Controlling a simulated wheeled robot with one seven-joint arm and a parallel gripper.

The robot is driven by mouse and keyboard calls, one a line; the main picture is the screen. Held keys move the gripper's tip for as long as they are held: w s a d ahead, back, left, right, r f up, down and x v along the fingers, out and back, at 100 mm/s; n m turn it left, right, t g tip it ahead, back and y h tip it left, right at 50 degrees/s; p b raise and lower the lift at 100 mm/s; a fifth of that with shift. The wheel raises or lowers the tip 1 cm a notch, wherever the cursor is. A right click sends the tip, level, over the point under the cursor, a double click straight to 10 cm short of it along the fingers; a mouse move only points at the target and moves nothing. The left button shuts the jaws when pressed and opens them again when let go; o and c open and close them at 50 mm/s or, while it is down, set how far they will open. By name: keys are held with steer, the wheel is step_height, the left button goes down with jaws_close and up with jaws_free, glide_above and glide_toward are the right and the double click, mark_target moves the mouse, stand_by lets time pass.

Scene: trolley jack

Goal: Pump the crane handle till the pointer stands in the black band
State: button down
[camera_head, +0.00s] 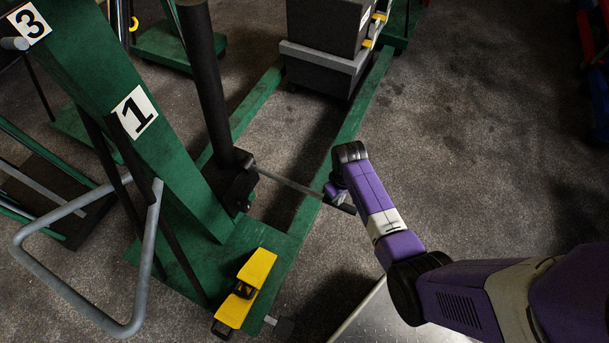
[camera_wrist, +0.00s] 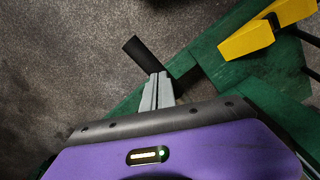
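The crane handle (camera_head: 290,184) is a thin grey rod running right from the black pump foot of the green crane (camera_head: 190,190), with a black grip at its free end. In the wrist view the black grip (camera_wrist: 143,54) slants down to the fingertips. My gripper (camera_head: 337,194) is at the grip end of the handle. Its two grey fingers (camera_wrist: 158,78) are close together and appear shut on the handle, whose part behind them is hidden. I cannot make out a pointer or a black band in either view.
White plates marked 1 (camera_head: 134,112) and 3 (camera_head: 28,22) are on the crane. A yellow pedal-like part (camera_head: 246,287) sits on the green base. A grey bent bar (camera_head: 72,287) is at left.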

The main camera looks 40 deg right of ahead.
steer(key=shift+w+f+b, duration=0.1)
steer(key=shift+f+b, duration=0.35)
steer(key=shift+f, duration=0.35)
step_height(320, 180, up, 18)
steer(key=p, duration=1.7)
steer(key=shift+f, duration=0.25)
steer(key=shift+d, duration=0.15)
